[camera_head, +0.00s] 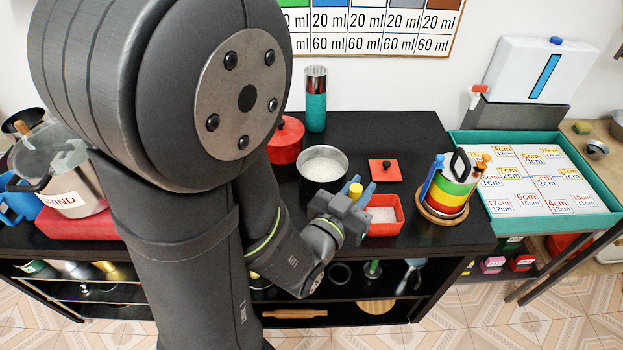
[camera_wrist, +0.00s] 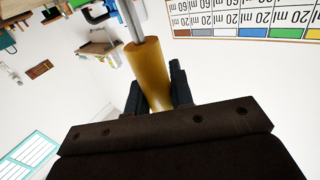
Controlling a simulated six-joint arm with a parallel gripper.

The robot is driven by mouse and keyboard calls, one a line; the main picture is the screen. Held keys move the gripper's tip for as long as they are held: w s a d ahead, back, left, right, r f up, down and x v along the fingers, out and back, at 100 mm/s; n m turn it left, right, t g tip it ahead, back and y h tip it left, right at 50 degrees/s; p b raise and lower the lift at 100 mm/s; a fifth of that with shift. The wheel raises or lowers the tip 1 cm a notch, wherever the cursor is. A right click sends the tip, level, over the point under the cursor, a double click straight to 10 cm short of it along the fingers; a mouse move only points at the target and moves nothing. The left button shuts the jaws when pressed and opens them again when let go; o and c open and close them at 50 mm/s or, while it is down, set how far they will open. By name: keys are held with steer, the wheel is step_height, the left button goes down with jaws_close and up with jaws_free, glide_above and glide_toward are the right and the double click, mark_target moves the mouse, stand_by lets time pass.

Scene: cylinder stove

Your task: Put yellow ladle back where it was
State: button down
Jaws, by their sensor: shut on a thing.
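My gripper (camera_head: 354,196) is shut on the yellow handle of the yellow ladle (camera_wrist: 147,78). The handle sits between the two dark fingers in the wrist view. A grey metal shaft runs from it to the top edge of that view, and the ladle's bowl is out of the picture. In the head view only a small yellow part of the ladle (camera_head: 355,190) shows at the fingertips, just above and left of the red rectangular container (camera_head: 385,212) with white contents. I cannot tell whether the ladle touches the container.
A metal pot of white grains (camera_head: 323,164), a red lidded pot (camera_head: 285,141) and a red square lid (camera_head: 386,171) stand nearby on the black counter (camera_head: 400,130). A striped pot (camera_head: 449,190) stands at the right, beside a teal-rimmed tray (camera_head: 543,221). My arm hides much of the left.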

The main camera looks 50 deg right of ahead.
steer(key=w+d+f, duration=0.1)
steer(key=w+f, duration=0.6)
steer(key=f, duration=0.1)
steer(key=shift+w+f, duration=0.35)
steer(key=shift+w, duration=0.05)
stand_by(0.4)
steer(key=shift+f, duration=0.2)
steer(key=c, duration=1.3)
jaws_free()
steer(key=shift+o, duration=0.2)
steer(key=shift+r, duration=0.1)
